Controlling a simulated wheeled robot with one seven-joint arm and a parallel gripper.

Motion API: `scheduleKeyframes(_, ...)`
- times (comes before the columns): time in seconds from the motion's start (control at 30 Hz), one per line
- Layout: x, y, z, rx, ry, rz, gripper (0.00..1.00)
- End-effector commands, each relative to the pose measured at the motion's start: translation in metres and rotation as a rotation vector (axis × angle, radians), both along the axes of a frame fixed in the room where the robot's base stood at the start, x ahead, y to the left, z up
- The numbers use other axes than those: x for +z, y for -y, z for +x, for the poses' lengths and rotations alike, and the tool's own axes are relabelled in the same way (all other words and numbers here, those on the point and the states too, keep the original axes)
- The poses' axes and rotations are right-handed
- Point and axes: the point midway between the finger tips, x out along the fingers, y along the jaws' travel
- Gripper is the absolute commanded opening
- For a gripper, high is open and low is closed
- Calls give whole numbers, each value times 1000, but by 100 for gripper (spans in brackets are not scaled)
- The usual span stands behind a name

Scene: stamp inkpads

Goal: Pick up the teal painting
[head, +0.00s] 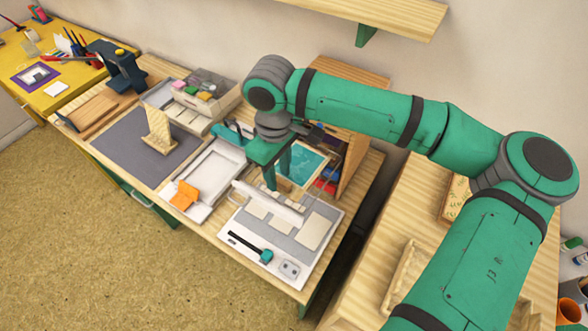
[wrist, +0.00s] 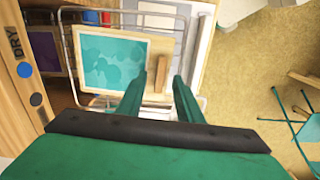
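The teal painting (head: 308,164) is a light-framed panel with teal blotches, at the back right of the workbench in the head view. In the wrist view the painting (wrist: 112,62) lies left of the fingers, at a wire rack (wrist: 208,40). A light wooden piece (wrist: 164,48) sits near its right side. My gripper (head: 278,181) is just left of the painting in the head view. Its two fingers in the wrist view (wrist: 169,76) are apart with nothing held between them. The arm covers part of the painting's surroundings in the head view.
A wooden panel marked DRY (wrist: 15,95) stands left of the painting in the wrist view. A white board with cards (head: 312,232) lies in front, and a white tray (head: 205,172) lies left. A grey mat (head: 118,155) holds a wooden stand (head: 159,130).

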Motion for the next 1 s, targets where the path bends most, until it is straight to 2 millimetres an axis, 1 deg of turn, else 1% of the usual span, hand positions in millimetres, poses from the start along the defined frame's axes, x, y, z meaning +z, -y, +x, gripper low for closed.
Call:
scheduleKeyframes(0.1,-5,0,0,0,-1,-1,33)
scheduleKeyframes(0.3,-5,1,0,-1,0,0,33)
scheduleKeyframes(0.37,-5,1,0,-1,0,0,18)
scheduleKeyframes(0.4,-5,1,0,-1,0,0,9)
scheduleKeyframes(0.43,-5,1,0,-1,0,0,2)
scheduleKeyframes(0.47,-5,1,0,-1,0,0,0)
scheduleKeyframes(0.83,-4,0,0,-1,0,0,0)
scheduleKeyframes(1.0,7,0,0,-1,1,2,0)
